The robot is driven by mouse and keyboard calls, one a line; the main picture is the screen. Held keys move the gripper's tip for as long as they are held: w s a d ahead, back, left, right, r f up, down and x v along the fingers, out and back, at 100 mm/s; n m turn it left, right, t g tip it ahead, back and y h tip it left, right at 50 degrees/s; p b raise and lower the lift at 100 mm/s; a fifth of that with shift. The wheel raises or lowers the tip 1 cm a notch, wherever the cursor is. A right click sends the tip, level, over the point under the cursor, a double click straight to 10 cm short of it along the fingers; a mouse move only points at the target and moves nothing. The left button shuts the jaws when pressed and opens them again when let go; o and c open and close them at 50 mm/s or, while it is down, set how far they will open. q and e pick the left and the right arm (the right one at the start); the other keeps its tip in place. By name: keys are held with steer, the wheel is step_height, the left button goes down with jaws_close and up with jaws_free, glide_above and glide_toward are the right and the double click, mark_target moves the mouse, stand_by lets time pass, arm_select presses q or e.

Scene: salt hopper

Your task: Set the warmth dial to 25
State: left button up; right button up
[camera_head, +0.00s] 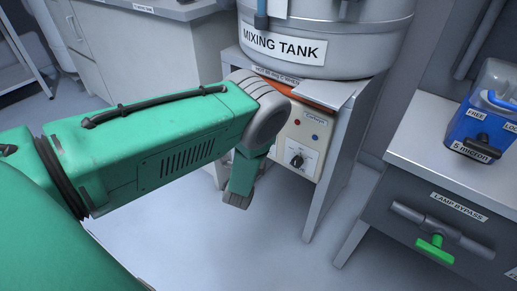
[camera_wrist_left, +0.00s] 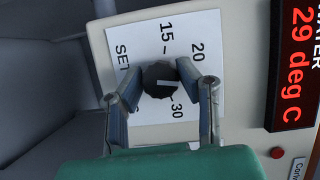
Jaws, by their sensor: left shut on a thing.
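In the left wrist view the warmth dial is a small black knob (camera_wrist_left: 159,80) on a white scale plate (camera_wrist_left: 178,25), seen turned sideways. The figures 15, 20 and 30 show around it. Its white mark lies about level in the picture, seemingly toward the right, between 20 and 30; I cannot read it exactly. No 25 figure is visible. My left gripper (camera_wrist_left: 160,83) is shut on the knob, a finger on each side. My right gripper is not in view.
A red display (camera_wrist_left: 296,65) reads 29 deg C. The mixing tank (camera_head: 320,35) stands above. A bench with a green handle (camera_head: 435,249) stands right. The floor below my wrist is clear.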

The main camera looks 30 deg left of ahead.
arm_select(q)
steer(key=shift+s+d+f+m+t+b, duration=0.1)
steer(key=shift+f+m+t+b, duration=0.1)
steer(key=shift+m+b, duration=0.3)
steer(key=shift+d+f+m+t+b, duration=0.15)
steer(key=shift+m+b, duration=0.1)
steer(key=shift+m, duration=0.35)
steer(key=shift+a, duration=0.1)
steer(key=o, duration=1.1)
steer(key=shift+o, duration=0.2)
steer(key=shift+r, duration=0.1)
steer(key=v, duration=1.1)
steer(key=shift+s, duration=0.4)
